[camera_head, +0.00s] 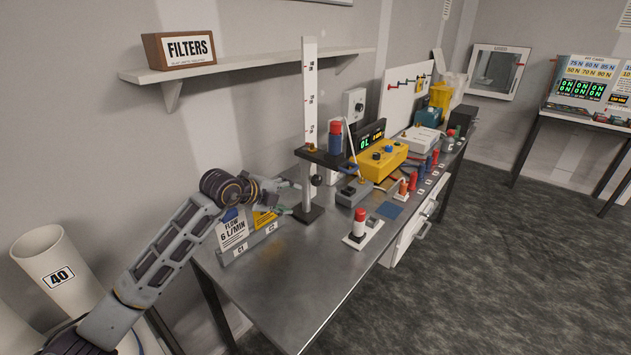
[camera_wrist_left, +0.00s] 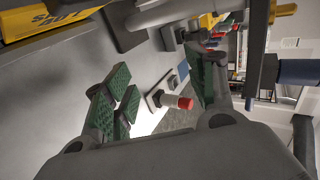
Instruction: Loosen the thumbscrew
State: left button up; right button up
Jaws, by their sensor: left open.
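A tall upright stand with a white scale (camera_head: 309,85) rises from a dark base (camera_head: 308,214) on the bench. My left gripper (camera_head: 287,197) is left of the post, apart from the knob. My right gripper is not in view.
Flow cards (camera_head: 234,232) stand in a holder beneath my left arm. The bench front (camera_head: 290,290) is clear.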

aim_at(314, 180)
pick_arm(q)
jog(key=shift+w+d+p, duration=0.3)
jog(key=shift+w+d, duration=0.75)
jog(key=shift+w, duration=0.35)
jog(key=shift+w+d+p, duration=0.35)
jog(key=shift+w+d, duration=0.65)
jog(key=shift+w, duration=0.35)
jog(key=shift+w+d+p, duration=0.3)
jog(key=shift+w+d, duration=0.75)
jog(key=shift+w, duration=0.35)
jog(key=shift+w+d, duration=0.5)
jog(key=shift+w, duration=0.25)
jog(key=shift+w+d+f, duration=0.2)
jog(key=shift+w, duration=0.05)
jog(key=shift+w+f+p, duration=0.1)
jog(key=shift+p, duration=0.2)
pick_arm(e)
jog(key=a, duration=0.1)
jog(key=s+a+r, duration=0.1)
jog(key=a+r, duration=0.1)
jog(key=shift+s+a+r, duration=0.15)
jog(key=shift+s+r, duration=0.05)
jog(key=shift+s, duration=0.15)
pick_arm(q)
jog(key=c, duration=1)
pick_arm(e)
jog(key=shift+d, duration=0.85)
